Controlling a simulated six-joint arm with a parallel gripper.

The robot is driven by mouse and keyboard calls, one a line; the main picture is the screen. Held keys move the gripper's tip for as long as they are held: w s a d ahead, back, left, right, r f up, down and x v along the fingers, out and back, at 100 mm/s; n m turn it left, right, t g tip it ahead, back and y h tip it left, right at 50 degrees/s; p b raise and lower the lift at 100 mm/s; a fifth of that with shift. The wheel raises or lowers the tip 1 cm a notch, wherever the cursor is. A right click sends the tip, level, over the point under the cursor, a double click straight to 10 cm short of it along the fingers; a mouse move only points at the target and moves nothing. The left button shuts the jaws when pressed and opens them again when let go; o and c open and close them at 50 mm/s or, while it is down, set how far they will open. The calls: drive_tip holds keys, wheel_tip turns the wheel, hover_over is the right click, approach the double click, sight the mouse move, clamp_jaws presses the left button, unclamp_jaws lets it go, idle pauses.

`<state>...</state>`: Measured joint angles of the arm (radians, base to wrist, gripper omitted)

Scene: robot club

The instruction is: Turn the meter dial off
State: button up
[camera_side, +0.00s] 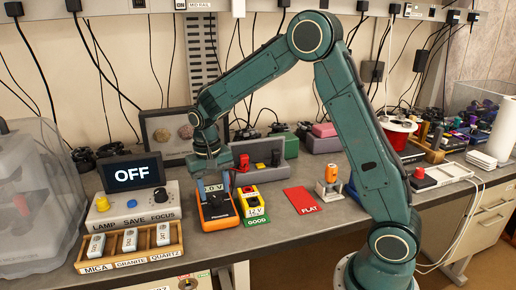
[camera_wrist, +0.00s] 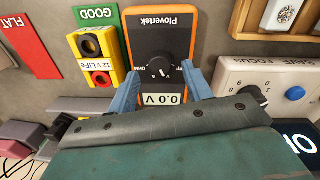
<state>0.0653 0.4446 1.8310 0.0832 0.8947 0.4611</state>
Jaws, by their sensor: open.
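The orange meter (camera_side: 218,224) lies on the bench with a black face. It also shows in the wrist view (camera_wrist: 135,28). Its display (camera_wrist: 161,100) reads 0.0 V. Its round black dial (camera_wrist: 160,66) has OHM, V and A labels around it, plus one at the right that is partly hidden. A white mark on the dial points towards the display side, near V. My gripper (camera_side: 221,187) is over the meter. In the wrist view, its blue fingers (camera_wrist: 162,74) are open, one on each side of the dial, with gaps showing. Whether they touch the meter is unclear.
A yellow battery block (camera_side: 251,204) stands close beside the meter, by a green GOOD mat (camera_side: 256,222) and red FLAT mat (camera_side: 301,200). The lamp control box (camera_side: 132,204) with its OFF screen (camera_side: 131,174) and the wooden stone tray (camera_side: 128,251) are at left.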

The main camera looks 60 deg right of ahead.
sight(216, 201)
drive_tip(key=shift+f, duration=1.3)
drive_tip(key=c, duration=1)
drive_tip(key=shift+n, duration=0.5)
drive_tip(key=n, duration=0.3)
drive_tip(key=shift+s, duration=0.1)
drive_tip(key=n, duration=0.5)
drive_tip(key=shift+t, duration=0.3)
